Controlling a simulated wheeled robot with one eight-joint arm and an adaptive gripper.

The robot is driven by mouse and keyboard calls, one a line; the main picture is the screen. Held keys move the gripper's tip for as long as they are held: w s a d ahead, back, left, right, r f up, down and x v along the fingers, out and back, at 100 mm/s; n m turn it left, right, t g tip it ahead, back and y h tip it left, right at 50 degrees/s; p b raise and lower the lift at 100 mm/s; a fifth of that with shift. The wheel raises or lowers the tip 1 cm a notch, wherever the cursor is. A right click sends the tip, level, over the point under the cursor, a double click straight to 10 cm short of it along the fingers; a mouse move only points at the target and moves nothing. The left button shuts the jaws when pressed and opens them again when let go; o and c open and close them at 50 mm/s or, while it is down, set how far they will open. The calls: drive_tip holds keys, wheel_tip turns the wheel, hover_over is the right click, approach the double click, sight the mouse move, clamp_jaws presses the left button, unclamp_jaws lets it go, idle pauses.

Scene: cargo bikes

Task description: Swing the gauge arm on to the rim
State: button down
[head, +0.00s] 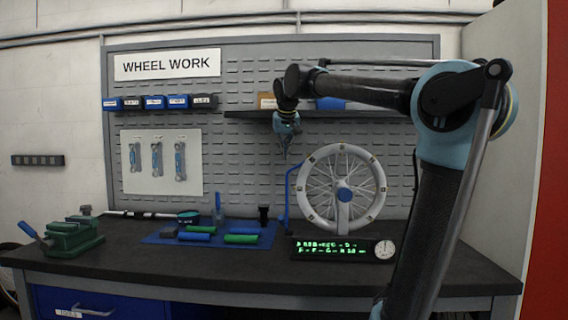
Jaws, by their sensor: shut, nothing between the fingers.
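A spoked wheel with a pale grey rim (309,171) stands upright on the bench at right of centre, with a blue hub. The blue gauge arm (287,192) rises at the left side of the wheel and bends toward the rim at its top. I cannot tell whether its tip touches the rim. My gripper (286,154) points down, above the top of the gauge arm and left of the rim. Its fingers look together and empty, and it appears apart from the gauge arm, though depth is hard to judge.
A black display box (343,249) with green characters and a dial sits below the wheel. A blue mat (206,234) with several tools lies to the left. A green vise (73,236) stands at far left. A shelf (245,115) with small boxes runs behind my gripper.

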drive_tip(key=v, duration=0.5)
drive_tip(key=shift+s+r, duration=0.3)
drive_tip(key=shift+s, duration=0.05)
